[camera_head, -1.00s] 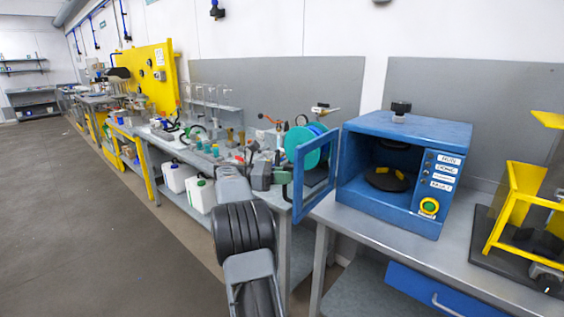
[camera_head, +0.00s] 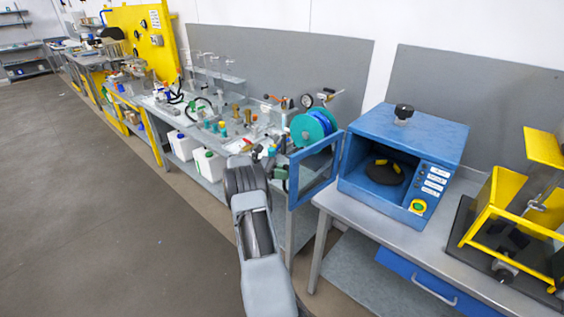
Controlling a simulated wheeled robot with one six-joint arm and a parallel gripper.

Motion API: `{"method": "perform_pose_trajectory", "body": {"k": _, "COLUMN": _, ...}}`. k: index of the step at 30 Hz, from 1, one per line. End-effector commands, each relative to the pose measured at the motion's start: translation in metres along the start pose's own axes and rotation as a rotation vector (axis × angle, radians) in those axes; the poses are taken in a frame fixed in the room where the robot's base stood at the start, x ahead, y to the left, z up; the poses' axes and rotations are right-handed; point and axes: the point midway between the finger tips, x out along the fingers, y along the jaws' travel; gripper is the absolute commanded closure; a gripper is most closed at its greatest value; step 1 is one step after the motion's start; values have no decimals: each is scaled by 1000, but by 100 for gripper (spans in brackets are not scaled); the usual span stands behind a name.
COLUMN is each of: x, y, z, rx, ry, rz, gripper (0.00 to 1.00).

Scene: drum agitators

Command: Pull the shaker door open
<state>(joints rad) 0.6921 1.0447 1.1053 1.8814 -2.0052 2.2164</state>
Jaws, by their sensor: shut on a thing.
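The shaker is a blue box (camera_head: 420,138) on the bench at the right, with its front opening showing. Its blue framed door (camera_head: 317,172) with a clear pane stands wide open, swung out to the left of the box. Inside is a dark round platform with yellow clamps (camera_head: 383,171). My gripper (camera_head: 279,172) is at the door's outer left edge and is shut on the door handle. The handle and fingertips are small and partly hidden, so the exact grip is hard to see.
A teal and blue reel (camera_head: 310,129) stands behind the door on the left bench, among several small fittings. A yellow-framed device (camera_head: 510,215) stands right of the shaker. A blue drawer (camera_head: 418,280) is under the bench. The floor (camera_head: 110,220) at left is clear.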

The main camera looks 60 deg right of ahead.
Motion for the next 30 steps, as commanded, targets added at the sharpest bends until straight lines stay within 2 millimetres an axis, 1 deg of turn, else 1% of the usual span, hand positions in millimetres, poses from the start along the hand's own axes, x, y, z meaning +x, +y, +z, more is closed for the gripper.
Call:
{"method": "perform_pose_trajectory", "body": {"k": 1, "x": 2, "y": 2, "z": 7, "rx": 0, "ry": 0, "rz": -5, "gripper": 100}}
{"method": "perform_pose_trajectory", "body": {"k": 21, "x": -1, "y": 3, "z": 2, "rx": 2, "ry": 2, "rz": -11, "gripper": 100}}
{"method": "perform_pose_trajectory", "body": {"k": 22, "x": -1, "y": 3, "z": 2, "rx": 2, "ry": 2, "rz": -11, "gripper": 84}}
{"method": "perform_pose_trajectory", "body": {"k": 27, "x": -3, "y": 2, "z": 1, "rx": 2, "ry": 1, "rz": -8, "gripper": 68}}
{"method": "perform_pose_trajectory", "body": {"k": 30, "x": -5, "y": 1, "z": 1, "rx": 1, "ry": 1, "rz": -6, "gripper": 61}}
